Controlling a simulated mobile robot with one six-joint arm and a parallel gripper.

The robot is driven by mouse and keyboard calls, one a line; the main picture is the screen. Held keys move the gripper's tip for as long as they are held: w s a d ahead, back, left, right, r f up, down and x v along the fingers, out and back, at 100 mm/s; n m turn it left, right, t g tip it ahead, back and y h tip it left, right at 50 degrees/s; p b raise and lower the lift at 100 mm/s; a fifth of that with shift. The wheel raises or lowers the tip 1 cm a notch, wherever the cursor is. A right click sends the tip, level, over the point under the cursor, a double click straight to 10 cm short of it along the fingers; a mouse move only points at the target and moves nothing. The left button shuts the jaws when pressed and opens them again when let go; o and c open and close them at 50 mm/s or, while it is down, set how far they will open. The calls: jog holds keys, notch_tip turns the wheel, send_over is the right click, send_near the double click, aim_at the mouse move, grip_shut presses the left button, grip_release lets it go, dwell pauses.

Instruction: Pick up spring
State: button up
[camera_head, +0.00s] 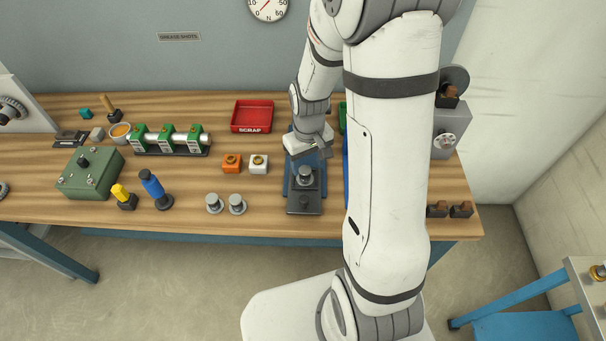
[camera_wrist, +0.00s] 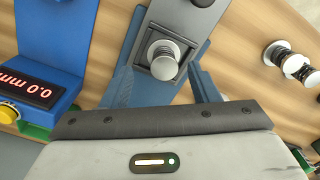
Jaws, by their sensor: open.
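A silver round-topped part that looks like the spring (camera_wrist: 163,58) stands on a dark grey and blue fixture (camera_wrist: 203,18) in the wrist view. In the head view the same part (camera_head: 305,175) sits on the fixture (camera_head: 305,203) near the front of the bench. My gripper (camera_wrist: 160,72) is open, with one blue finger on each side of the part's near end and visible gaps between. The part's lower body is mostly hidden under its cap. In the head view my gripper (camera_head: 306,146) is just behind the part, its fingers hard to make out.
Two similar silver-capped parts (camera_head: 225,204) stand left of the fixture. Orange and white blocks (camera_head: 245,163) and a red scrap tray (camera_head: 252,117) lie behind them. A blue gauge with a display (camera_wrist: 50,65) stands close beside the fixture. Bare wood lies around the silver parts.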

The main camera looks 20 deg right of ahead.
aim_at(306, 171)
jog(key=shift+a+f+p, duration=0.15)
jog(key=shift+f+p, duration=0.05)
jog(key=shift+f, duration=0.85)
jog(key=shift+a+f+p, duration=0.1)
jog(key=shift+f+p, duration=0.05)
jog(key=shift+f, duration=0.85)
jog(key=shift+c, duration=0.4)
jog(key=c, duration=1.1)
